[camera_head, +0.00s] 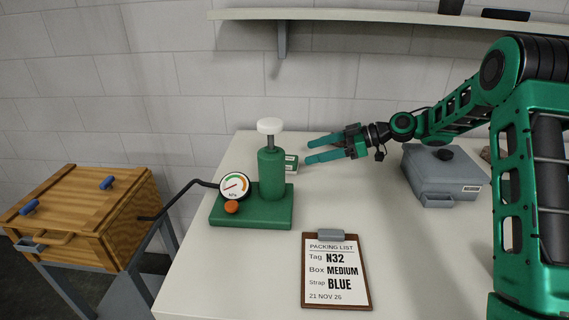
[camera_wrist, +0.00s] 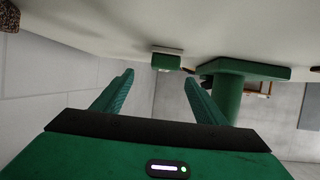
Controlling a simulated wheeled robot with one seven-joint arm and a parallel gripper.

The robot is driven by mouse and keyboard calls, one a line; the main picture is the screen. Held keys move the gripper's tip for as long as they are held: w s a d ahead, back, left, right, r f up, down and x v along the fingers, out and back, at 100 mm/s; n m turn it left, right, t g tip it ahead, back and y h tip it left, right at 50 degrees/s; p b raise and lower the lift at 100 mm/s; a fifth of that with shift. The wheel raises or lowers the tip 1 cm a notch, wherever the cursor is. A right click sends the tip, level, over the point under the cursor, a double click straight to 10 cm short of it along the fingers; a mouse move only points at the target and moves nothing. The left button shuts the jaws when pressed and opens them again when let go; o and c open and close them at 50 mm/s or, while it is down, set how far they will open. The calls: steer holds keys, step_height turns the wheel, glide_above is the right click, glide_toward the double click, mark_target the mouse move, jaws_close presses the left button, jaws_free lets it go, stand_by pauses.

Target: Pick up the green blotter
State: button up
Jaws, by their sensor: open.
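A small green block with white label patches, which looks like the green blotter (camera_head: 291,161), stands on the table just right of the green pump, partly hidden behind the pump's cylinder. In the wrist view, where the table is at the top, the green block (camera_wrist: 166,61) shows beyond the fingertips, roughly between their lines. My gripper (camera_head: 309,151) has its two teal fingers spread, pointing left toward the block. The gap between the fingers (camera_wrist: 159,78) is empty. I cannot tell the exact distance from fingertips to block.
The green pump (camera_head: 271,178), with gauge (camera_head: 234,186) and white knob, stands close beside the block. A clipboard (camera_head: 336,270) lies in front. A grey case (camera_head: 440,178) is at the right. A wooden crate (camera_head: 84,215) stands left, off the table. A shelf (camera_head: 380,17) hangs above.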

mark_target(287, 158)
steer(key=x, duration=0.5)
steer(key=shift+s+r, duration=0.1)
steer(key=shift+r, duration=0.05)
steer(key=shift+s+x, duration=0.15)
steer(key=shift+x, duration=1.15)
steer(key=shift+s+x, duration=0.2)
steer(key=shift+x, duration=1.15)
steer(key=shift+r, duration=0.15)
steer(key=c, duration=1.2)
